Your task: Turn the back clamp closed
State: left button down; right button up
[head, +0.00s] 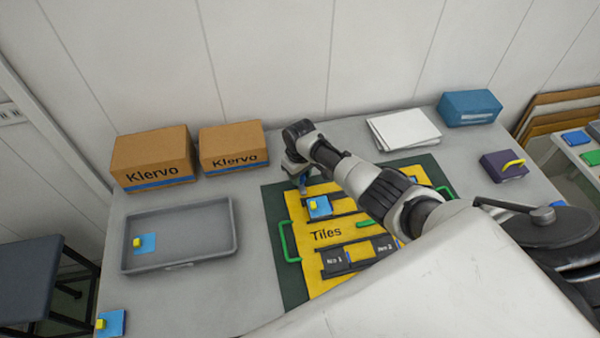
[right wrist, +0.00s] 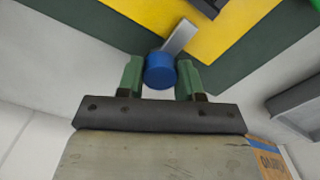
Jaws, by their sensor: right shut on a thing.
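The back clamp shows in the right wrist view as a round blue knob (right wrist: 160,72) with a flat grey bar (right wrist: 181,37) reaching over the yellow board's edge. My right gripper (right wrist: 160,76) has its green fingers on both sides of the knob and is shut on it. In the head view my right gripper (head: 301,182) is at the back left of the yellow board (head: 345,219), lettered "Tiles". A little blue of the clamp (head: 303,184) shows there; the gripper and arm hide the rest. I cannot tell the bar's exact angle in the head view. My left gripper is not in view.
A green handle (head: 288,241) is at the left. A grey tray (head: 180,259) and "Klervo" boxes (head: 152,157) stand left. My right arm crosses the board.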

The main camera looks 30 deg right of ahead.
jog(key=shift+r, duration=0.1)
dwell(0.3)
jog(key=o, duration=0.9)
notch_tip(320, 180, up, 11)
jog(key=shift+f, duration=0.15)
dwell(0.4)
